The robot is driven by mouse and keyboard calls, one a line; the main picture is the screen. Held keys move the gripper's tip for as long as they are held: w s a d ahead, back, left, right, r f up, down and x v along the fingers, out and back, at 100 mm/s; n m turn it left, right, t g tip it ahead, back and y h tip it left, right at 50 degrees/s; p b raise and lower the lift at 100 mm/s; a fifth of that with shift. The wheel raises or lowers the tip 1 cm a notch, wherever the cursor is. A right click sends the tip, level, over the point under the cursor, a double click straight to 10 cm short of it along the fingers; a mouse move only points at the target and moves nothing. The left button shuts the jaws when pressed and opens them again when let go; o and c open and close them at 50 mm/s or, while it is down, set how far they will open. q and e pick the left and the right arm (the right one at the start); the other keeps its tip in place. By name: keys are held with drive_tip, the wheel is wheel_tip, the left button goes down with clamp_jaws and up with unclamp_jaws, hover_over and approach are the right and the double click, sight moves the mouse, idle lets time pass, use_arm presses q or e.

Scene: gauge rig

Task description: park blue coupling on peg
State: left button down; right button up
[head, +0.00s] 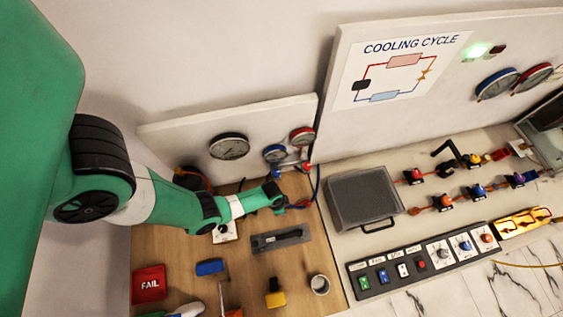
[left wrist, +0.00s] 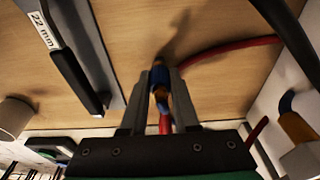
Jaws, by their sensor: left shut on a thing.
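The blue coupling (left wrist: 159,77) shows in the left wrist view between my left gripper's two fingers, with a brass-coloured part below it. My left gripper (left wrist: 158,92) is shut on it, above the wooden bench. In the head view the left gripper (head: 284,203) is beside the gauge manifold (head: 292,160), and the coupling is too small to tell there. A brass fitting (left wrist: 296,127) with a blue hose end stands at the right of the wrist view, apart from the held coupling. I cannot tell which part is the peg. My right gripper is not in view.
A red hose (left wrist: 225,48) runs across the bench near the gripper. A gauge panel (head: 180,140) rises behind.

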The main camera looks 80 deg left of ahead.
use_arm(q)
drive_tip(key=shift+f+b, duration=0.35)
drive_tip(key=shift+f, duration=0.15)
idle(0.3)
drive_tip(key=c, duration=0.8)
unclamp_jaws()
drive_tip(key=shift+o, duration=0.2)
drive_tip(key=o, duration=0.5)
drive_tip(key=r+p, duration=0.4)
drive_tip(key=r, duration=0.1)
drive_tip(key=s+r+p, duration=0.1)
drive_tip(key=r+p, duration=0.1)
drive_tip(key=p, duration=0.1)
drive_tip(key=shift+r, duration=0.35)
drive_tip(key=shift+f, duration=0.1)
